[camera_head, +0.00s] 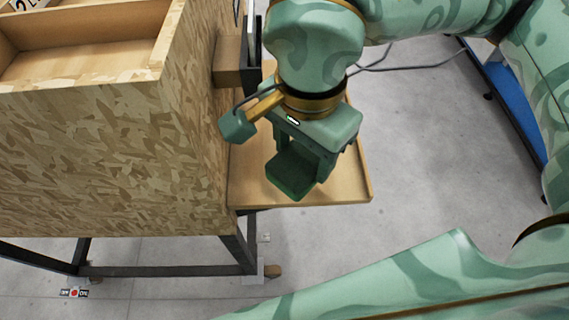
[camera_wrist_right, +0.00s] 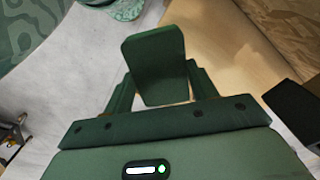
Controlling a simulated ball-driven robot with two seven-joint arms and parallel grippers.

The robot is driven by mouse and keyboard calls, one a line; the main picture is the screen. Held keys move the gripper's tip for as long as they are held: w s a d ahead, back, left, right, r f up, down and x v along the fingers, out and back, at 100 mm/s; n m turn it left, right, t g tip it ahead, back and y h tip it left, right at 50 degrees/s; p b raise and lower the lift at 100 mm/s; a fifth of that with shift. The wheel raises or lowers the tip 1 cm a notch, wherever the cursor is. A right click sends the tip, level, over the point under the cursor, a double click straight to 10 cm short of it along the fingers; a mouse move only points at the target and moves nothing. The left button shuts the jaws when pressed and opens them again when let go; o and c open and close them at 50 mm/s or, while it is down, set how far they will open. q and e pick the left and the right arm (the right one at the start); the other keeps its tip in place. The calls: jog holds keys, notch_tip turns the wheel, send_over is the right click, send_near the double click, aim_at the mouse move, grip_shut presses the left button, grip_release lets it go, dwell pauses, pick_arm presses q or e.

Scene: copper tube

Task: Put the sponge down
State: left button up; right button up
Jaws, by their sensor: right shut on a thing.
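The sponge (camera_head: 292,174) is a dark green block. My right gripper (camera_head: 312,160) points down and is shut on it, over the small wooden shelf (camera_head: 355,188) in the head view. In the right wrist view the sponge (camera_wrist_right: 154,62) sticks out between the fingers of the right gripper (camera_wrist_right: 160,98), with the wooden surface and pale floor behind. I cannot tell whether the sponge touches the shelf. My left gripper is not in view.
A tall chipboard box (camera_head: 110,150) stands left of the shelf, with an open wooden compartment (camera_head: 85,60) on top. A wooden block (camera_head: 228,60) sits against its side. The shelf's right and front edges drop to open grey floor (camera_head: 420,150).

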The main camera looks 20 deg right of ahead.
aim_at(289, 145)
jog(key=w+f, duration=0.1)
jog(key=w+a+f, duration=0.1)
jog(key=f, duration=0.1)
jog(key=shift+w+f+b, duration=0.3)
jog(key=shift+w+b, duration=0.05)
jog(key=shift+w+f+b, duration=0.15)
jog(key=shift+f+b, duration=0.05)
jog(key=shift+f, duration=0.7)
jog(key=shift+w+f+b, duration=0.1)
jog(key=shift+f+b, duration=0.05)
jog(key=shift+f, duration=0.7)
jog(key=shift+a, duration=0.1)
jog(key=shift+f, duration=0.15)
jog(key=o, duration=1)
